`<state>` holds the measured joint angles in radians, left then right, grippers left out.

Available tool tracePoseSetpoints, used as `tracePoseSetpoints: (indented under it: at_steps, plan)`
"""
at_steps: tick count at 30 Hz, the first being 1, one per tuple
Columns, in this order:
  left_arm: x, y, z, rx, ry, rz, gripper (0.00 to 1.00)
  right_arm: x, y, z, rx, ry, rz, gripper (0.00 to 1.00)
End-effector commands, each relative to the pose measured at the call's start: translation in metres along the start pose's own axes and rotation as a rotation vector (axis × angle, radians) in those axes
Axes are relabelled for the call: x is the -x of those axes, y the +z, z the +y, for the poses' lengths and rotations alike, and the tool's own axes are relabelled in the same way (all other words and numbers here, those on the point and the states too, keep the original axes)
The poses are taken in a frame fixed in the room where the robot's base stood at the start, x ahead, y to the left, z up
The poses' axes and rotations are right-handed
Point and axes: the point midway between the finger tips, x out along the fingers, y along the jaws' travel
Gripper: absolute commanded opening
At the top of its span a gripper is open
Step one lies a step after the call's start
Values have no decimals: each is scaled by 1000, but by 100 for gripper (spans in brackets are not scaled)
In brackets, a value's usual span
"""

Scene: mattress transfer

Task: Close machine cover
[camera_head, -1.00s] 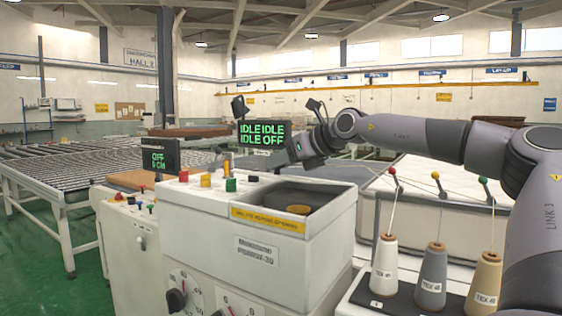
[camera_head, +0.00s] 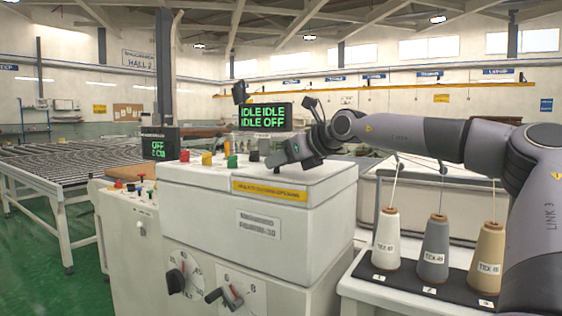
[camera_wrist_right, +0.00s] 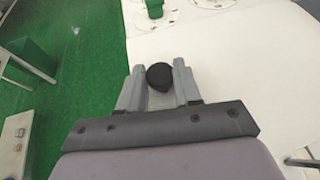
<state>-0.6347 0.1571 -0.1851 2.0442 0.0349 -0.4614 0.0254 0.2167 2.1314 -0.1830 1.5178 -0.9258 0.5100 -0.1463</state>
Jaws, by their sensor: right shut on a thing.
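The machine (camera_head: 255,238) is a white box with an orange label strip along its upper front edge. Its cover (camera_head: 315,170) lies flat over the top, and the recess beneath is hidden. My right gripper (camera_head: 278,158) is low over the cover, at its back middle part. In the right wrist view a round black knob (camera_wrist_right: 160,76) sits between the two grey fingers of my right gripper (camera_wrist_right: 158,78), which is shut on it. The white cover surface (camera_wrist_right: 225,75) spreads around and to the right of it. My left gripper is not in view.
Coloured buttons (camera_head: 207,158) stand at the machine's top left. A screen (camera_head: 264,117) reads IDLE and OFF behind it. Thread cones (camera_head: 435,248) on a side stand are at right. A roller conveyor (camera_head: 70,170) is at left, with green floor in front.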

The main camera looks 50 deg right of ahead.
Motion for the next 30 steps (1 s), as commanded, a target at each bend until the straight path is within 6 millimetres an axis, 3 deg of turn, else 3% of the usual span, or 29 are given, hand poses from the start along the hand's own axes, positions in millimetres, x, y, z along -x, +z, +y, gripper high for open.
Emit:
tracePoseSetpoints:
  at_steps: [1, 7, 8, 9, 10, 22, 30]
  plan:
    - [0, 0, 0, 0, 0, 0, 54, -3, -8, 3, -2, 9, 20, 0]
    - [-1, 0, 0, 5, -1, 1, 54, -4, -10, 4, -2, 11, 25, 0]
    - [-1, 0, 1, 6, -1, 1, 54, -4, -10, 4, -2, 11, 26, 40]
    - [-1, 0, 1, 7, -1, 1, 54, -4, -10, 4, -2, 11, 25, 53]
    - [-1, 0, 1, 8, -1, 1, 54, -4, -10, 4, -2, 11, 25, 58]
    - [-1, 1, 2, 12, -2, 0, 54, 0, -5, 2, 0, 6, 12, 58]
    - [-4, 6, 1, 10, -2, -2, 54, 23, -5, 2, 0, 6, 10, 58]
